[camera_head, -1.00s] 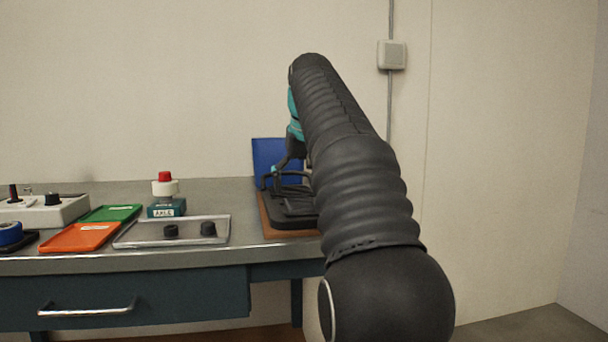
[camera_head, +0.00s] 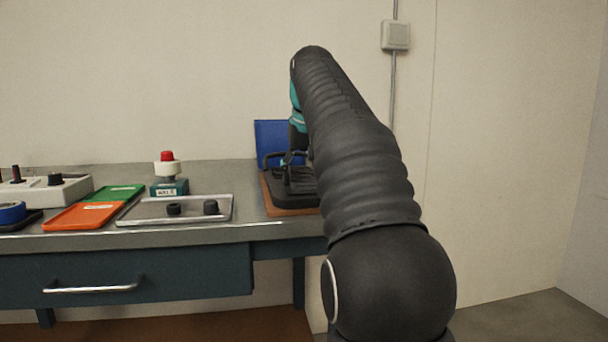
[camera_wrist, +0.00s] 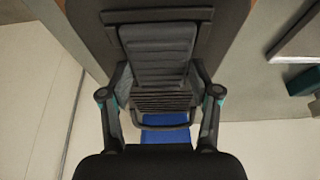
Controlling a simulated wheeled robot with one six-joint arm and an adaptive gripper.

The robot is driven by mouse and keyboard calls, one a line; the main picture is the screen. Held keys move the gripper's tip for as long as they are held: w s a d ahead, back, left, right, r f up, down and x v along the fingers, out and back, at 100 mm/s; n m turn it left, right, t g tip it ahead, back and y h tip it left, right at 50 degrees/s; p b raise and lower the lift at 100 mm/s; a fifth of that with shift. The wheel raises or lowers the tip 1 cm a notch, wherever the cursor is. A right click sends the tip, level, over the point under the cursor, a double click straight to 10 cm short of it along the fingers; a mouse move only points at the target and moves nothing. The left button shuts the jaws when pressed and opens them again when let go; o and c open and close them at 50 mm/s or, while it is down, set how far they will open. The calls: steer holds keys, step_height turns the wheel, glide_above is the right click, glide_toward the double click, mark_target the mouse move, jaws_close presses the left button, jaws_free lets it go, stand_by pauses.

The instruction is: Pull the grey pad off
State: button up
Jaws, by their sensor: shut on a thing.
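The grey pad (camera_wrist: 158,52) is a dark grey ribbed block in the wrist view. It lies on a black device (camera_wrist: 225,15), which also shows in the head view (camera_head: 290,199). My gripper (camera_wrist: 158,75) has one finger on each side of the pad and is shut on it. In the head view my arm hides most of the gripper and the right part of the device. How far the pad sits off its seat cannot be told.
The device stands on a brown board (camera_head: 271,198) at the bench's right end, before a blue panel (camera_head: 271,138).

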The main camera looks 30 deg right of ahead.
mark_target(304, 180)
steer(key=c, duration=0.7)
steer(key=shift+o, duration=0.2)
steer(key=shift+r, duration=0.15)
steer(key=shift+r+p, duration=2.4)
steer(key=shift+p, duration=0.5)
